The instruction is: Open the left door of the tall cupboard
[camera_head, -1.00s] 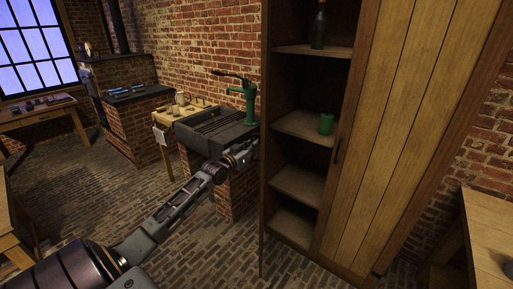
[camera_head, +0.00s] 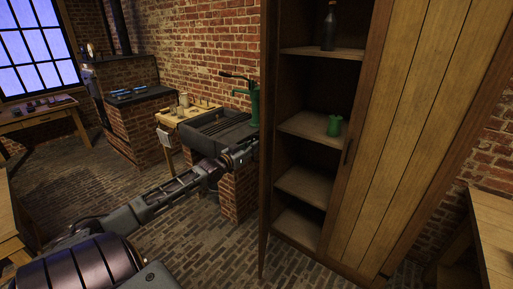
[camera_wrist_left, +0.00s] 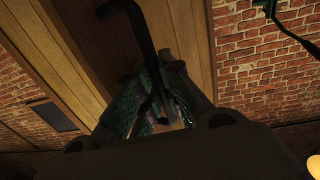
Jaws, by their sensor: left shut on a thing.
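The tall cupboard (camera_head: 310,128) stands right of centre in the head view. Its left door (camera_head: 268,130) is swung well out and shows almost edge-on, baring the shelves. Its right door (camera_head: 400,130) is closed, with a dark handle (camera_head: 348,150). My left gripper (camera_head: 240,155) is at the outer side of the left door, its fingertips not clear in the head view. In the left wrist view, the left gripper (camera_wrist_left: 155,105) is shut on the dark bar handle (camera_wrist_left: 145,45) of the wooden door. My right gripper is out of view.
A dark bottle (camera_head: 329,28) and a green jug (camera_head: 334,126) stand on the cupboard shelves. A sink (camera_head: 212,132) with a green pump (camera_head: 253,100) is left of the open door. A table (camera_head: 490,215) stands at the right. The brick floor at left is clear.

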